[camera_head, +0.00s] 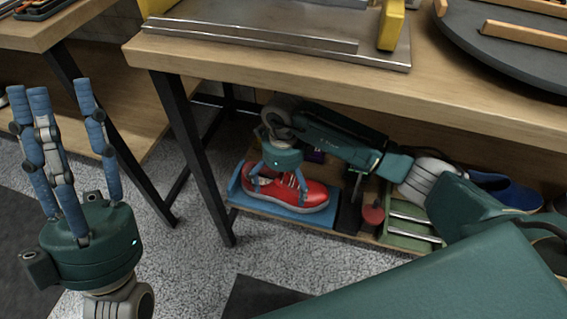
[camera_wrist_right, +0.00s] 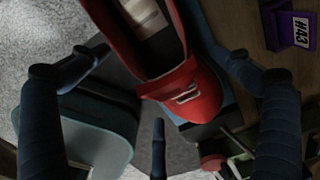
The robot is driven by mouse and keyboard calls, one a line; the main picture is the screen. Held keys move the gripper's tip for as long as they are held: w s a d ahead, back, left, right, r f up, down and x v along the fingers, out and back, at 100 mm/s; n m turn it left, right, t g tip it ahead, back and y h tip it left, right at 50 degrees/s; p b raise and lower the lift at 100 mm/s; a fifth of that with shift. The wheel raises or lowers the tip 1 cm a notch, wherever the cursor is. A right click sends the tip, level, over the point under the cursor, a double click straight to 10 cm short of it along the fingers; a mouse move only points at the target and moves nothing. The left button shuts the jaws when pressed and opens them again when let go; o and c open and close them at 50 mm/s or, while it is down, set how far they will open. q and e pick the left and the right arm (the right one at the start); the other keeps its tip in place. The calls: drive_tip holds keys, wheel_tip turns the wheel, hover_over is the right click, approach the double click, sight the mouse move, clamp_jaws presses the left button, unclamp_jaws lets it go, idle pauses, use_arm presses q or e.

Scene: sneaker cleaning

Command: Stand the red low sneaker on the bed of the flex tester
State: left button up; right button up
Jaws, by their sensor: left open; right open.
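The red low sneaker (camera_head: 289,192) stands on a blue mat or tray (camera_head: 240,196) on the low shelf under the table. My right gripper (camera_head: 278,176) is over it, pointing down, with open fingers spread around its upper. In the right wrist view the sneaker (camera_wrist_right: 180,82) lies between the spread fingers; contact is not clear. My left gripper (camera_head: 50,100) is open and empty, fingers up, at the left over the floor. On the tabletop a steel plate (camera_head: 250,40) with yellow uprights (camera_head: 391,25) looks like the flex tester; its top is cut off.
The table edge (camera_head: 330,92) overhangs the shelf and my right arm. A dark table leg (camera_head: 192,150) stands left of the sneaker. A green tray (camera_head: 408,232), a red round thing (camera_head: 373,215) and blue shoe (camera_head: 508,191) are to the right. A purple holder (camera_wrist_right: 283,28) is near.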

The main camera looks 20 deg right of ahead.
wheel_tip(320, 180, up, 5)
drive_tip(key=shift+f+p, duration=0.1)
drive_tip(key=shift+p, duration=0.65)
wheel_tip(320, 180, up, 4)
drive_tip(key=shift+r+p, duration=0.25)
drive_tip(key=shift+p, duration=0.4)
use_arm(q)
drive_tip(key=w+d+f+g+y, duration=0.1)
drive_tip(key=w+f+g+y, duration=0.2)
drive_tip(key=w+f+g, duration=0.5)
drive_tip(key=shift+w+d+f, duration=0.15)
drive_tip(key=shift+w+f, duration=1.3)
drive_tip(key=shift+f, duration=1.2)
use_arm(e)
drive_tip(key=shift+r, duration=0.2)
